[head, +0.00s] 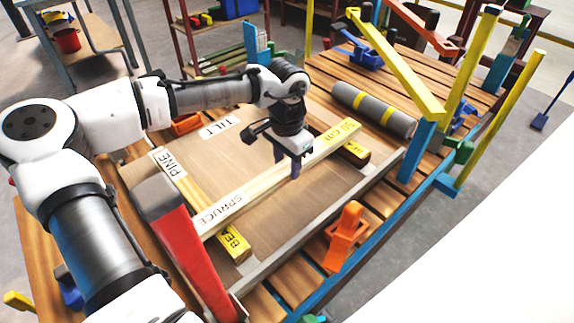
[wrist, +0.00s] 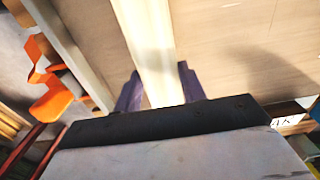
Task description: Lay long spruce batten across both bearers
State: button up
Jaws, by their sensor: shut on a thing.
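The long spruce batten (head: 250,197), pale wood marked SPRUCE with a yellow 50 cm label at its far end, runs diagonally across the board. My gripper (head: 296,163) points down and is shut on it near mid-length. In the wrist view the batten (wrist: 147,40) passes between the purple fingers of my gripper (wrist: 160,92). One bearer (head: 234,243), with a yellow label, shows by the batten's near end. The other bearer (head: 356,153) shows by its far end. I cannot tell whether the batten touches either bearer.
A red-and-grey lever-like part (head: 190,245) stands in front. An orange clamp (head: 346,235) stands at the right. A grey roller (head: 373,109) lies behind. Yellow and blue posts (head: 470,70) rise at the right.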

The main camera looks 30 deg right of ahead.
aim_at(287, 166)
jog(key=shift+f, duration=0.15)
jog(key=o, duration=1.2)
jog(key=shift+c, duration=0.2)
notch_tip(287, 166, up, 12)
jog(key=shift+r+p, duration=0.2)
jog(key=shift+p, duration=0.1)
